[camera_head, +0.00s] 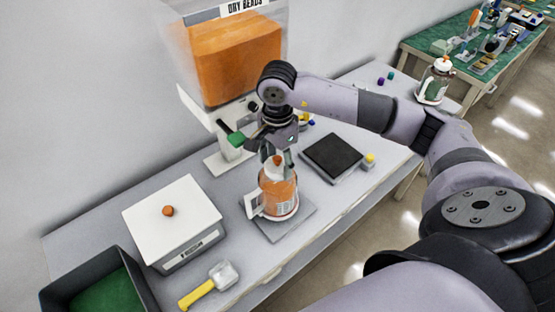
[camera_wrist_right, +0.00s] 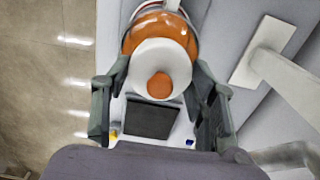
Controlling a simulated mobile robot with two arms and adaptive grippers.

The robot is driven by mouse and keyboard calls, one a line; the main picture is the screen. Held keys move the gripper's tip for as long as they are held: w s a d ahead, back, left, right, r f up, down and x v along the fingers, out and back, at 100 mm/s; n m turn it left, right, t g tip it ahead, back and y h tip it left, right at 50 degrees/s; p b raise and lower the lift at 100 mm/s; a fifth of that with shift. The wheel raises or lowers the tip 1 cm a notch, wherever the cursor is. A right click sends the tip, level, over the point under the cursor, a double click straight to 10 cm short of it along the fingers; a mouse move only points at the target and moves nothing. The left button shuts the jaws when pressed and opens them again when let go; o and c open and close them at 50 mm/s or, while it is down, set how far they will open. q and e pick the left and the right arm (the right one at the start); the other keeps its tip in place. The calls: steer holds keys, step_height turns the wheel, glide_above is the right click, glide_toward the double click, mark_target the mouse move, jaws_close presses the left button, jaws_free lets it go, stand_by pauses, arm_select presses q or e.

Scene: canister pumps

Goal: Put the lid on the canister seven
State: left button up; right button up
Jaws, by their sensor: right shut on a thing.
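A clear canister (camera_head: 279,200) filled with orange beads stands upright on a grey plate (camera_head: 294,220). Its number is too small to read. A white lid (camera_wrist_right: 146,66) with an orange knob (camera_wrist_right: 160,86) is at the canister's top; the knob also shows in the head view (camera_head: 277,160). My right gripper (camera_head: 276,158) points down over the canister and is shut on the lid, with fingers at both sides of it in the wrist view (camera_wrist_right: 163,78). I cannot tell whether the lid rests on the rim. My left gripper is not in view.
A dispenser (camera_head: 236,60) of orange beads with a green lever stands behind. A white box (camera_head: 175,222), yellow-handled scoop (camera_head: 209,286) and dark bin (camera_head: 62,294) are at left. A black pad (camera_head: 332,158) lies right; another lidded canister (camera_head: 433,88) stands at the far end.

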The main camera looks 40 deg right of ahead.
steer(key=shift+f+b, duration=0.2)
steer(key=shift+b, duration=0.55)
stand_by(0.7)
stand_by(0.3)
steer(key=o, duration=1)
steer(key=shift+c, duration=0.2)
steer(key=o, duration=0.5)
steer(key=shift+r, duration=0.1)
steer(key=shift+r+p, duration=1.85)
steer(key=shift+r, duration=1.65)
steer(key=shift+c, duration=0.3)
